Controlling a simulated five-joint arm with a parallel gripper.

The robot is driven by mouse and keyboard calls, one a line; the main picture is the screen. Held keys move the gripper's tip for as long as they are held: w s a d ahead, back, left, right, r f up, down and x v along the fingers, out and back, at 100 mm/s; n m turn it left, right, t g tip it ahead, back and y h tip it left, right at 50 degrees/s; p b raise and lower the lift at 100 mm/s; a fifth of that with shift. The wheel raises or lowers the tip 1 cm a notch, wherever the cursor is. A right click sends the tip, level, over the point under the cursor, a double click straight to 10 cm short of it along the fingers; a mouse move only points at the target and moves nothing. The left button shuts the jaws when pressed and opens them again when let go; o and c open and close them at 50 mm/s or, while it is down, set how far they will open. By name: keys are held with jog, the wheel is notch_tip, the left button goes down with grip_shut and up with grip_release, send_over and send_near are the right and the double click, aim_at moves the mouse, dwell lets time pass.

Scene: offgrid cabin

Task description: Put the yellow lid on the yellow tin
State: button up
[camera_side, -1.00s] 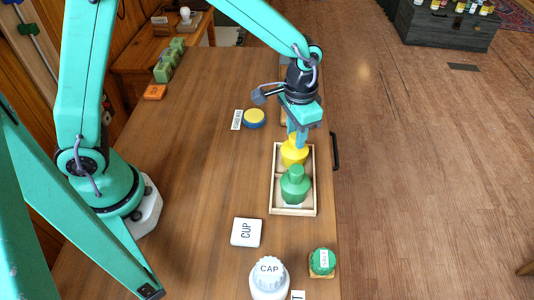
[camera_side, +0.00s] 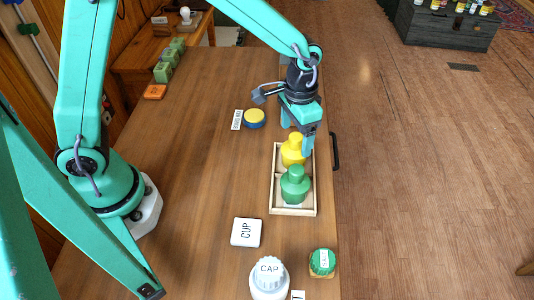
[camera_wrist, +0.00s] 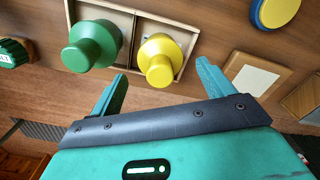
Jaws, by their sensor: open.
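The seam between lid and tin is too small to make out. My gripper (camera_side: 297,133) is open above the tray, with its fingers apart on either side of the yellow knob. In the wrist view my gripper (camera_wrist: 162,69) holds nothing, and its two teal fingers stand clear of the lid.
A green knobbed tin (camera_side: 295,184) stands in the near compartment, close to the yellow one. A blue and yellow round tin (camera_side: 254,118) lies left of the tray. A black handle (camera_side: 335,151) is at the right table edge. The table's middle is clear.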

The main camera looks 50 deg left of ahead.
aim_at(296, 136)
jog(key=shift+r, duration=3.45)
jog(key=shift+s+a+r, duration=0.2)
jog(key=shift+a+r, duration=0.2)
jog(key=shift+r, duration=0.05)
jog(key=s+a+r+n+t, duration=0.1)
jog(key=s+a+r+t, duration=0.1)
jog(key=s+a+r, duration=0.2)
jog(key=s+a+r+n+t, duration=0.2)
jog(key=s+a+r+t, duration=0.1)
jog(key=s+a, duration=0.6)
jog(key=shift+s+a+r+t, duration=0.35)
jog(key=shift+s+r, duration=0.55)
jog(key=shift+s, duration=0.7)
